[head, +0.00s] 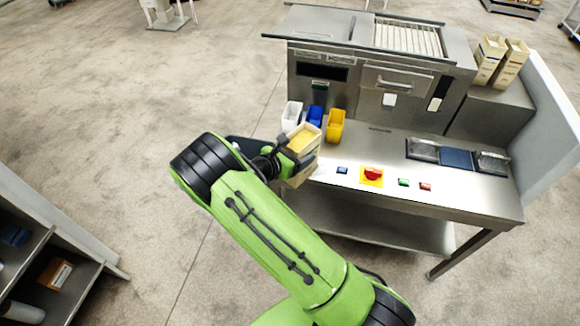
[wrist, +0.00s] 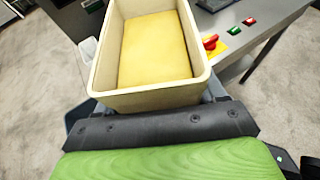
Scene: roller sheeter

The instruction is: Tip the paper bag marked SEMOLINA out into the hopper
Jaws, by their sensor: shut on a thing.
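My gripper (head: 286,158) is shut on an open-topped, tan paper bag (head: 301,153), at the left end of the steel machine. The bag is upright or nearly so, with yellow, grain-like contents inside. In the wrist view the bag (wrist: 148,100) fills the upper middle, just beyond the dark gripper bar (wrist: 160,128). No marking can be read on it, so I cannot confirm SEMOLINA. A slatted opening (head: 407,39) on top of the machine may be the hopper; it is well to the right of and behind the bag.
White (head: 292,115), blue (head: 315,116) and yellow (head: 335,126) bins stand close behind the bag. A red knob on a yellow plate (head: 372,174) and small buttons line the worktop (head: 360,150). More tan bags (head: 489,59) stand at the right. A shelf (head: 60,262) is at lower left.

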